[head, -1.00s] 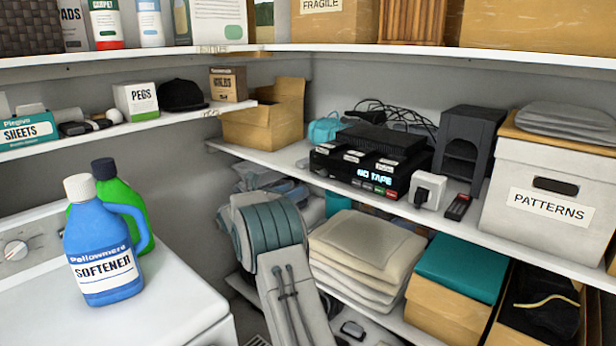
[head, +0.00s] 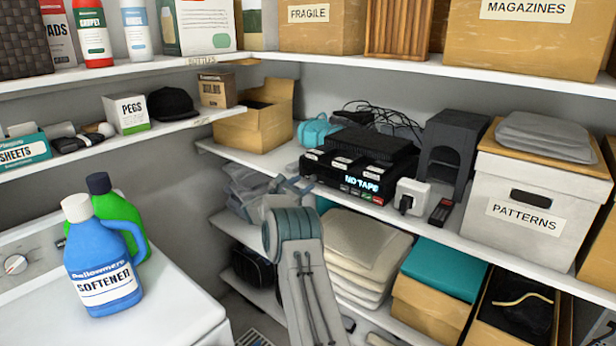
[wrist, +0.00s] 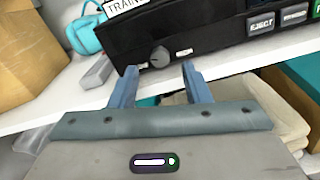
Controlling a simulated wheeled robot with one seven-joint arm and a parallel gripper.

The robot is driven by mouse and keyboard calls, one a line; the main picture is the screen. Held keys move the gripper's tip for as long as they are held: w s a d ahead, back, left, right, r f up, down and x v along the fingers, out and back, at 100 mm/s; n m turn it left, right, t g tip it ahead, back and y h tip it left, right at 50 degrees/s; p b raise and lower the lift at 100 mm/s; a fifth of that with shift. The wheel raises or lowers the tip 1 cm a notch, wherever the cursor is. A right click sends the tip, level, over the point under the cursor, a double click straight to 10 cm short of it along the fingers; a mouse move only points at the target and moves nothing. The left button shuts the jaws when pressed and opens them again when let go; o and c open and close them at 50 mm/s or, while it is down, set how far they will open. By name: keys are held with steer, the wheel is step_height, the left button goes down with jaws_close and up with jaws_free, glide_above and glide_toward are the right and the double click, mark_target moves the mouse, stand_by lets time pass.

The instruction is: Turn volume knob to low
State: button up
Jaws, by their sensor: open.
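A black tape player (head: 350,178) with a lit "NO TAPE" display stands on the middle shelf. In the wrist view, its front panel (wrist: 215,50) shows a small round dark knob (wrist: 160,57) with a small white label to its right. My gripper (wrist: 158,69) is open and empty, its two blue-grey fingers apart, with the knob between and just beyond the tips. I cannot tell whether a finger touches it. In the head view my gripper (head: 293,186) is at the player's front left corner; the knob cannot be made out there.
The shelf edge (wrist: 60,110) runs just below the fingers. A small grey block (wrist: 97,72) lies left of the player, by a teal bag (wrist: 88,33). A cardboard box (head: 255,128) stands further left. A white plug-like device (head: 411,196) sits right of the player.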

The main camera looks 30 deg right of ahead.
mark_target(311, 179)
steer(key=shift+p+x, duration=0.5)
steer(key=shift+x, duration=1.35)
jaws_close()
